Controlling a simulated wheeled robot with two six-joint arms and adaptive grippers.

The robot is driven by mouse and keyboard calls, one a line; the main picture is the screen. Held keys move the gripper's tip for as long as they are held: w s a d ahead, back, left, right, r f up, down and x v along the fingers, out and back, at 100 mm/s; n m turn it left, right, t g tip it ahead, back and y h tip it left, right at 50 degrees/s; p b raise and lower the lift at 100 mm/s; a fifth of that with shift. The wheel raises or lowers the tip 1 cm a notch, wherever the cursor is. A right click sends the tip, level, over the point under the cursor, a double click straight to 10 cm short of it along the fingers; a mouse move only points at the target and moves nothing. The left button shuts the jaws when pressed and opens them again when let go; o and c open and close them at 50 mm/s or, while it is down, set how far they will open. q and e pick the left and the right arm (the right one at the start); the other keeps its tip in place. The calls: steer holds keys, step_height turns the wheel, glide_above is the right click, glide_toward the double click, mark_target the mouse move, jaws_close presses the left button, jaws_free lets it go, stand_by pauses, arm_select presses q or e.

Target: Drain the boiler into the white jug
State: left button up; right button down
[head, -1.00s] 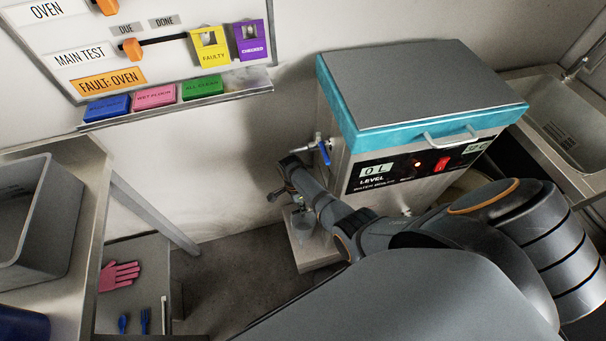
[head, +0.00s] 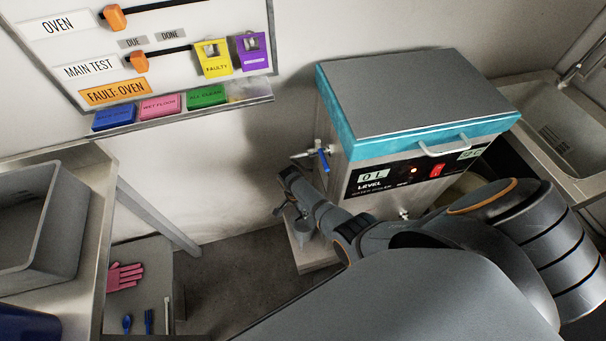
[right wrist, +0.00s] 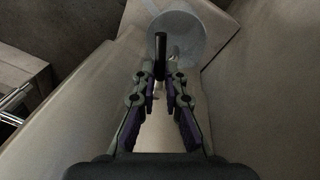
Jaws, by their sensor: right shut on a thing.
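The boiler (head: 420,85) is a steel box with a teal band under its grey top. Its display (head: 373,175) reads 0 L, and a small light glows by the red switch (head: 437,171). A blue-handled tap (head: 323,158) sticks out of its left side. My right gripper (head: 284,208) is low, left of the boiler and below this tap. In the right wrist view, the fingers (right wrist: 162,82) are shut around a dark upright bar, seemingly the handle of the pale round jug (right wrist: 197,35). In the head view my gripper and arm mostly hide the jug. My left gripper is out of view.
A pale ledge (head: 312,258) lies under the gripper. A sink (head: 570,115) is at the right. A bench with a grey bin (head: 68,225) is at the left, with a pink glove (head: 125,276) on a lower surface. The wall board (head: 150,35) hangs above.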

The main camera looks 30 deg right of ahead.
steer(key=shift+s+d+r+n+p, duration=0.1)
steer(key=shift+s+r+n+p, duration=0.25)
steer(key=shift+n+p, duration=0.3)
steer(key=shift+s+f+n, duration=0.1)
steer(key=shift+n, duration=0.45)
steer(key=n+p, duration=0.1)
steer(key=n, duration=0.2)
steer(key=s+d+n+t+p, duration=0.1)
steer(key=n+p, duration=0.1)
steer(key=n, duration=0.1)
steer(key=s+d+n+t+p, duration=0.1)
steer(key=n+p, duration=0.1)
steer(key=n, duration=0.1)
steer(key=shift+s+d+f+n+h, duration=0.15)
steer(key=shift+f+n+h, duration=0.15)
steer(key=shift+n, duration=0.1)
steer(key=c, duration=1.3)
jaws_free()
steer(key=shift+c, duration=0.2)
